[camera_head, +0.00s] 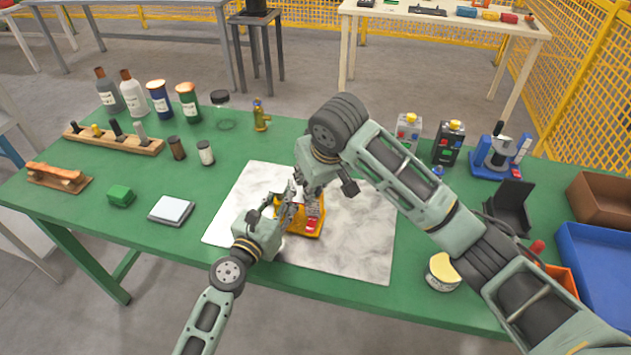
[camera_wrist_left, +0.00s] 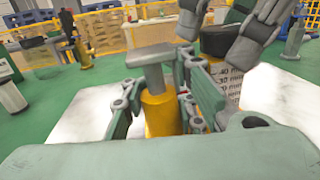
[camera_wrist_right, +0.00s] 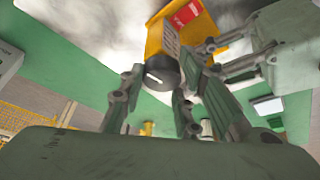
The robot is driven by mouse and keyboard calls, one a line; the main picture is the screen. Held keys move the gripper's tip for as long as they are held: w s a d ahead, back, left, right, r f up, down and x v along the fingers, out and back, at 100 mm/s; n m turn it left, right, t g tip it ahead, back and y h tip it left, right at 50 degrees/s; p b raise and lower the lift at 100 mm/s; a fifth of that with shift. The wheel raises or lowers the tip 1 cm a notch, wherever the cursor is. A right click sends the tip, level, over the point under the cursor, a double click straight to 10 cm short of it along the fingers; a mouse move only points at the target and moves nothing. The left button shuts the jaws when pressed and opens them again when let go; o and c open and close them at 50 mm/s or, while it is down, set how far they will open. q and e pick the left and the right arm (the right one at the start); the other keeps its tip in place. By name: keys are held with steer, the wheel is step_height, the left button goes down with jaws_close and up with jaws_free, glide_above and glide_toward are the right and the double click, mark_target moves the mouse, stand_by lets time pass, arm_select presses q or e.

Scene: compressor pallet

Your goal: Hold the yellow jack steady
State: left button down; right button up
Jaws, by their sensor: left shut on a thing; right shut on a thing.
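The yellow jack (camera_head: 312,229) stands on a white marbled sheet on the green table, partly hidden by both grippers in the head view. My left gripper (camera_head: 285,212) reaches it from the front left and is shut on its yellow column, which has a grey flat top (camera_wrist_left: 150,55). My right gripper (camera_head: 307,192) comes from behind. In the right wrist view, its fingers (camera_wrist_right: 160,100) are at a dark round knob (camera_wrist_right: 162,72) on the jack, whose yellow side (camera_wrist_right: 180,28) carries a red label. A millimetre scale (camera_wrist_left: 228,80) stands beside the column.
The marbled sheet (camera_head: 365,245) is mostly bare around the jack. Bottles and cans stand at the back left, with a wooden holder (camera_head: 112,140) in front. A blue tray (camera_head: 590,255) lies at the far right. A round tin (camera_head: 442,272) is near the front edge.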

arm_select(q)
steer(key=shift+a+f, duration=0.1)
steer(key=shift+a, duration=0.05)
arm_select(e)
steer(key=shift+w+d+m, duration=0.1)
steer(key=shift+d+m, duration=0.1)
steer(key=shift+m, duration=0.4)
arm_select(q)
steer(key=shift+w, duration=0.1)
arm_select(e)
steer(key=o, duration=1.1)
steer(key=shift+r, duration=0.1)
steer(key=shift+c, duration=0.2)
steer(key=shift+a, duration=0.1)
steer(key=v, duration=1.2)
steer(key=shift+a, duration=0.15)
